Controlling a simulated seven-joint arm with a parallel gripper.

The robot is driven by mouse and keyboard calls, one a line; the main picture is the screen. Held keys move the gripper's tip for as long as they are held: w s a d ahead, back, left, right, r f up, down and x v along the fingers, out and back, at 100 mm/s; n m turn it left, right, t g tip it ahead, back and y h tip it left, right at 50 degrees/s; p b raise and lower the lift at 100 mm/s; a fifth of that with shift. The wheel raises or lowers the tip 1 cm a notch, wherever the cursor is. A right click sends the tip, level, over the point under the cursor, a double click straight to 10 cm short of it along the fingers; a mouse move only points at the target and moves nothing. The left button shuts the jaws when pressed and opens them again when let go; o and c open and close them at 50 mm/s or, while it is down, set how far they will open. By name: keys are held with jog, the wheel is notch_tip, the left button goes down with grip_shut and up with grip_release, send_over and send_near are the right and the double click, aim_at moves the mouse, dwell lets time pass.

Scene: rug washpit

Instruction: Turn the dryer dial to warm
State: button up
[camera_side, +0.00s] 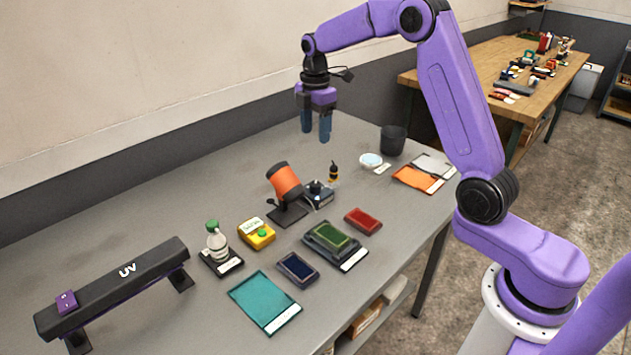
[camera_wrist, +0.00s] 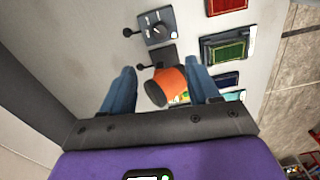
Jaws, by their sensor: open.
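The orange and black dryer (camera_side: 286,182) stands tilted on a black foot on the grey table. Just right of it is a small dark control box (camera_side: 318,194) with a dial on top. In the wrist view the dial (camera_wrist: 158,30) is a dark round knob with pale marks around it; I cannot read which setting it points to. My gripper (camera_side: 316,135) points down above and behind the box, open and empty, touching nothing. In the wrist view my two blue fingers are spread, with the dryer (camera_wrist: 170,86) appearing between them and the box beyond the tips.
A small black and yellow bottle (camera_side: 333,172) stands close behind the box. A red pad (camera_side: 363,221) and a green pad (camera_side: 331,237) lie in front. A white dish (camera_side: 370,160) and a black cup (camera_side: 393,140) are to the right. The table's back is clear.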

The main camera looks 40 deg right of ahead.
aim_at(315, 184)
notch_tip(315, 184, down, 16)
jog(key=shift+f, duration=0.15)
dwell(0.3)
jog(key=c, duration=1)
jog(key=shift+c, duration=0.2)
jog(key=shift+m, duration=0.3)
jog(key=m, duration=0.4)
jog(key=shift+m, duration=2.5)
